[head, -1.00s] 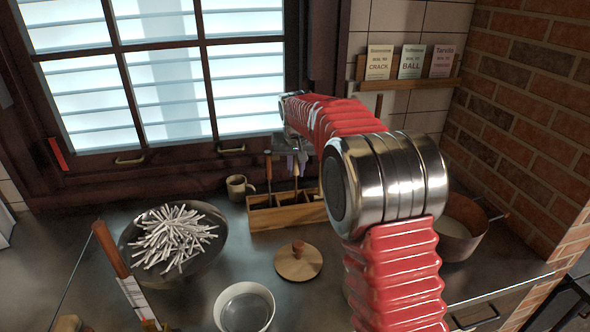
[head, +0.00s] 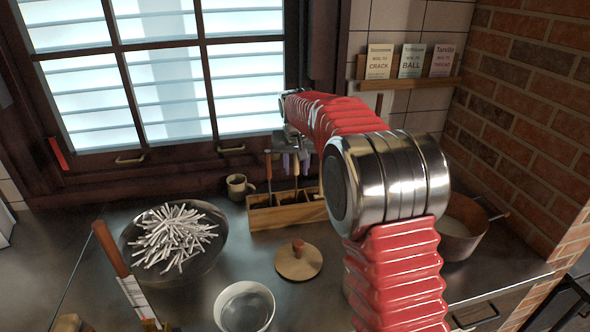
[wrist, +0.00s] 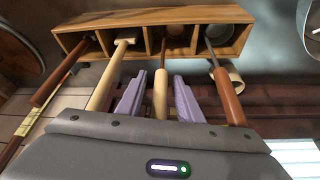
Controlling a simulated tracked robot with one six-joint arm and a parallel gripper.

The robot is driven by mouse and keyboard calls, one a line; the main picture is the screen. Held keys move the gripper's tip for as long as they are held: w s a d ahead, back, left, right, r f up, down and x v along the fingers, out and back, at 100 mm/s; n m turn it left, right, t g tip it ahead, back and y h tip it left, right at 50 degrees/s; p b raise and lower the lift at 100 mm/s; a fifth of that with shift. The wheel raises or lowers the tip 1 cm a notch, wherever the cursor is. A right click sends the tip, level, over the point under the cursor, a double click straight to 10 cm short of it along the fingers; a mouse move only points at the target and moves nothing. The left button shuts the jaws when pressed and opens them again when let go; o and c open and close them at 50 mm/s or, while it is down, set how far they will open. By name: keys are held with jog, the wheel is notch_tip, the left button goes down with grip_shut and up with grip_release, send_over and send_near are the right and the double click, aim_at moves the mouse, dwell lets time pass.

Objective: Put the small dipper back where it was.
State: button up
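A wooden rack (head: 290,216) with compartments stands on the counter by the window, and it fills the top of the wrist view (wrist: 100,18). A pale-handled tool (wrist: 160,92), seemingly the small dipper, stands in one of its inner compartments. Its lower end is mostly hidden in the rack. My gripper (wrist: 159,85) has its two purple fingers on either side of this handle, with visible gaps to it. My gripper also shows in the head view (head: 296,162), small and partly hidden by my arm.
Other handles stand close by in the rack: a brown one (wrist: 230,100), a pale one (wrist: 108,78) and another brown one (wrist: 52,82). A mug (head: 238,188) is left of the rack. A round lid (head: 298,262), a white bowl (head: 245,308) and a pan (head: 130,235) lie in front.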

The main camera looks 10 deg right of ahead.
jog(key=d+v, duration=0.1)
jog(key=v, duration=1)
jog(key=shift+s+a+r, duration=0.2)
jog(key=shift+a+r, duration=0.05)
jog(key=shift+a, duration=0.25)
jog(key=s+r+n, duration=0.1)
jog(key=s+r, duration=0.1)
jog(key=s, duration=2)
jog(key=s+f, duration=0.4)
jog(key=s, duration=0.5)
jog(key=s+a+f+n+t+y, duration=0.1)
jog(key=s+f, duration=0.4)
jog(key=s, duration=0.4)
jog(key=shift+f, duration=0.2)
